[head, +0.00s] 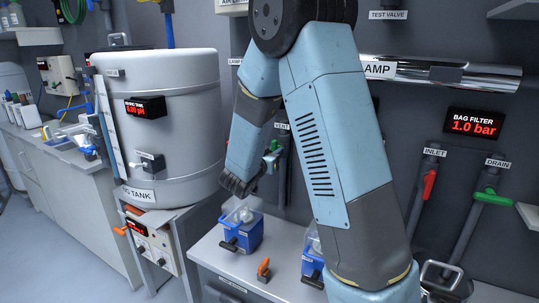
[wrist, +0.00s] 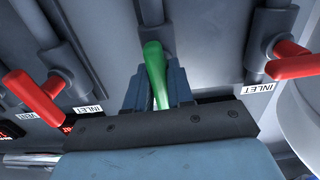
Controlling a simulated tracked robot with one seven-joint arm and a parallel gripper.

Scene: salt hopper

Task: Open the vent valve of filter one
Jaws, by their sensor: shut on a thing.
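In the wrist view a green valve handle (wrist: 155,65) stands out from a dark pipe, between my fingers. My gripper (wrist: 153,95) is shut on it. The handle points toward the wrist camera, tilted slightly right. In the head view a VENT label (head: 282,126) hangs on the wall, with a bit of green handle (head: 275,147) just below it, partly hidden by my arm. The label of the held valve is hidden in the wrist view, so I cannot read it there.
Red handles flank the held one, left (wrist: 33,97) and right (wrist: 290,62), with INLET labels nearby. The head view shows a grey tank (head: 165,95), a blue-based unit (head: 243,232) on the bench, and a bag filter display (head: 474,123) at right.

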